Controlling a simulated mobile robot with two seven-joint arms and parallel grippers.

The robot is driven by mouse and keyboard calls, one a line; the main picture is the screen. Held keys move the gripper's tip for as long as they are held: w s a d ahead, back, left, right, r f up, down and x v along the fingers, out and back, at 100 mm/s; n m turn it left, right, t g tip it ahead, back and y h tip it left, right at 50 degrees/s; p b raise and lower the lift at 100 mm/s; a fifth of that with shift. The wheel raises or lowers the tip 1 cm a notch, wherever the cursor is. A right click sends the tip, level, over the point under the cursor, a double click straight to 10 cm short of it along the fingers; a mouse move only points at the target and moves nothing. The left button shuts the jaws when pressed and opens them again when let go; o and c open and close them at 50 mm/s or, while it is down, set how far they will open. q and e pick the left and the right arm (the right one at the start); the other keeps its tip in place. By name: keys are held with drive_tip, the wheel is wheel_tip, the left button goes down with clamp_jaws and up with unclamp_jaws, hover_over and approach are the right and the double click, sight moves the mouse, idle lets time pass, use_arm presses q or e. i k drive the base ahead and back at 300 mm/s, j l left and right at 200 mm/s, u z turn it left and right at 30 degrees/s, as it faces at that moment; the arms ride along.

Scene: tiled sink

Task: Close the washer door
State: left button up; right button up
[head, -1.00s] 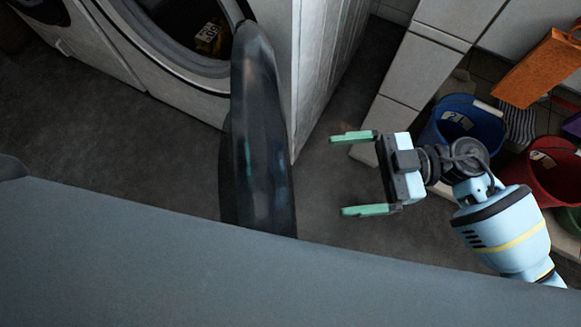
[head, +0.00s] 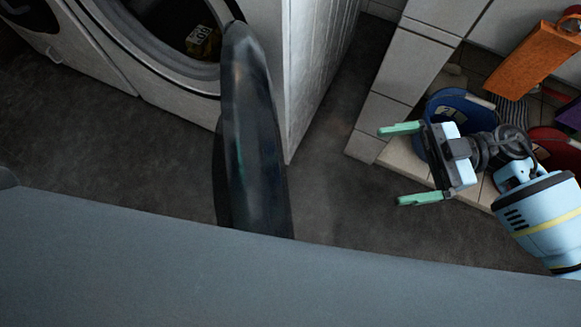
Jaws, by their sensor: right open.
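The washer (head: 182,97) is a white front-loader at the upper left. Its round, dark, glossy door (head: 252,150) stands wide open, swung out from the right side of the opening, and its lower end is hidden behind my grey body. A small yellow-and-black item (head: 203,42) shows inside the drum opening. My right gripper (head: 409,164) has green fingers spread apart and empty. It points left toward the door and is clear of it, with a wide gap of floor between. My left gripper is not in view.
A tiled ledge (head: 397,161) lies just behind my right gripper. A blue bucket (head: 437,107), a red bucket (head: 560,150) and an orange board-like item (head: 531,62) are at the right. Another white machine (head: 75,42) adjoins the washer on the left. The dark floor (head: 325,190) right of the door is clear.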

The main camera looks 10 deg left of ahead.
sight(252, 194)
drive_tip(key=k, duration=1)
